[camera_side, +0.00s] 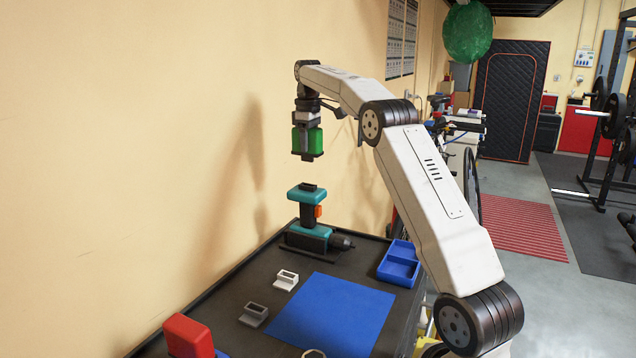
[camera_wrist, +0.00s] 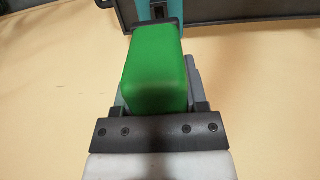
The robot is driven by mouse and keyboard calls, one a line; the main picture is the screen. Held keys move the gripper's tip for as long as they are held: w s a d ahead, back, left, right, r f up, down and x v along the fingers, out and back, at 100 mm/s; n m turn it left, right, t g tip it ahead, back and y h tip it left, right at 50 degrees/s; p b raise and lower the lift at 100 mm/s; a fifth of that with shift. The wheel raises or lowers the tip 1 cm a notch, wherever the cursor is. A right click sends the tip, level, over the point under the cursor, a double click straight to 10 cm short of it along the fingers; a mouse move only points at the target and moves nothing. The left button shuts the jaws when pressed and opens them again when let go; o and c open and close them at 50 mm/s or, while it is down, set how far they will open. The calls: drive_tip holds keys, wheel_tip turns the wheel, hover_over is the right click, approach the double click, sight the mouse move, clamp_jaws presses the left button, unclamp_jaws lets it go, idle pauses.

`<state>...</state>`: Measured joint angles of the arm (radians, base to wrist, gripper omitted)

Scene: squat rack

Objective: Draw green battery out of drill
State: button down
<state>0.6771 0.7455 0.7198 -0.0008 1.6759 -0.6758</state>
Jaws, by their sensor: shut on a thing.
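The green battery (camera_side: 307,140) is held in my gripper (camera_side: 306,128), high above the table. It also shows large in the wrist view (camera_wrist: 157,75), between the jaws (camera_wrist: 157,100). The teal and black drill (camera_side: 306,212) stands upside down at the table's back end, with its handle pointing up, its orange trigger facing right and its chuck to the right. A clear gap lies between the battery's dark lower end and the top of the drill. Part of the drill shows at the top edge of the wrist view (camera_wrist: 158,10).
A blue two-part tray (camera_side: 399,262) sits at the table's right edge. A blue mat (camera_side: 332,314) lies in the middle. A white holder (camera_side: 286,279), a grey holder (camera_side: 254,314) and a red block (camera_side: 187,336) stand to its left. A wall (camera_side: 130,130) runs along the left.

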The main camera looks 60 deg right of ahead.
drive_tip(key=shift+r, duration=1.1)
